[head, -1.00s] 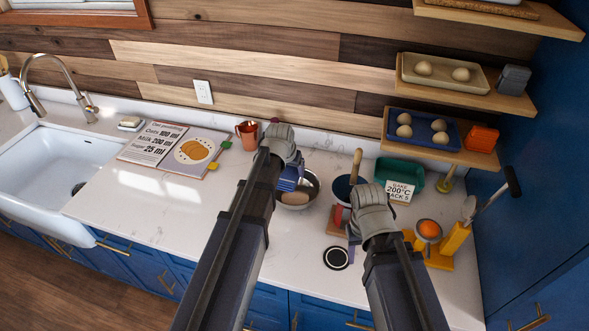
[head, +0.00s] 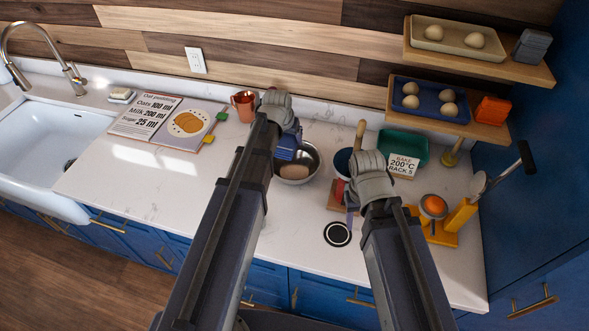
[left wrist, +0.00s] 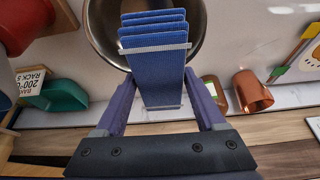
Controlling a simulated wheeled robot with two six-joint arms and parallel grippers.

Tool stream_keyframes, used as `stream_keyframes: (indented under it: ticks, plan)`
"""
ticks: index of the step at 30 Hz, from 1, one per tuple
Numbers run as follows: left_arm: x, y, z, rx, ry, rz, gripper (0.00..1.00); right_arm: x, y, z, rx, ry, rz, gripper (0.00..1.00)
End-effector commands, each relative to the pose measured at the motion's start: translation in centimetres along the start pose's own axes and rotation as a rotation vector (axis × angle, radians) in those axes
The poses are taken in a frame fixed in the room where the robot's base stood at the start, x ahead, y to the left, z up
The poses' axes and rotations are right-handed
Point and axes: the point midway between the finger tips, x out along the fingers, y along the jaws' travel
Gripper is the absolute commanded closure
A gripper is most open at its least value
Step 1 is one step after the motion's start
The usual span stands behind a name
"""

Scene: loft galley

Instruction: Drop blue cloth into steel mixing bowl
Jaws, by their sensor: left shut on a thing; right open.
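The blue cloth (head: 286,150) is folded and held by my left gripper (head: 289,138). In the left wrist view the cloth (left wrist: 160,65) hangs in layers between the two fingers, with a pale band across it. The steel mixing bowl (head: 311,159) stands on the counter, and a brown rounded thing (head: 291,171) shows in it. In the left wrist view the cloth overlaps the bowl (left wrist: 104,38), which is partly hidden behind it. The cloth appears above the bowl's left side. My right gripper (head: 351,207) is open, right of the bowl.
A copper mug (head: 244,103) and a recipe book (head: 172,122) are left of the bowl. A dark blue container (head: 343,160), green tray (head: 404,143) and yellow stand (head: 445,235) are to the right. A black-ringed disc (head: 337,234) lies in front. The front left counter is clear.

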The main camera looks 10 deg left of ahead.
Motion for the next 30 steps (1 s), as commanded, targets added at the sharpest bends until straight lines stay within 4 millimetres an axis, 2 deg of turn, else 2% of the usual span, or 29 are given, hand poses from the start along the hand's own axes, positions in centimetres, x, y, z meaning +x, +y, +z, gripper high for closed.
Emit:
stream_keyframes:
  ticks: [1, 3, 13, 14, 15, 21, 30]
  plan:
    - [1.06, 0.00, 0.43, 0.000, 0.000, 0.000, 0.73, 1.14, -0.11, -0.08, -0.002, 0.000, 0.000, 0.50]
    - [1.49, 0.00, 0.61, 0.000, 0.001, 0.000, 0.73, 1.61, -0.15, -0.10, -0.003, 0.000, 0.001, 0.50]
    - [1.59, 0.01, 0.65, 0.000, 0.001, 0.000, 0.73, 1.71, -0.16, -0.11, -0.005, 0.000, 0.001, 0.50]
    - [1.59, 0.01, 0.65, 0.000, 0.001, 0.000, 0.27, 1.71, -0.16, -0.11, -0.005, 0.000, 0.001, 0.50]
    - [1.59, 0.01, 0.65, 0.000, 0.001, 0.000, 0.23, 1.71, -0.15, -0.11, -0.005, 0.000, 0.001, 0.50]
    - [1.60, 0.01, 0.66, 0.000, 0.001, 0.000, 0.00, 1.72, -0.16, -0.11, -0.004, 0.000, 0.001, 0.50]
    - [1.47, 0.01, 0.65, 0.000, 0.001, 0.000, 0.00, 1.60, -0.14, -0.10, -0.004, 0.000, 0.001, 0.50]
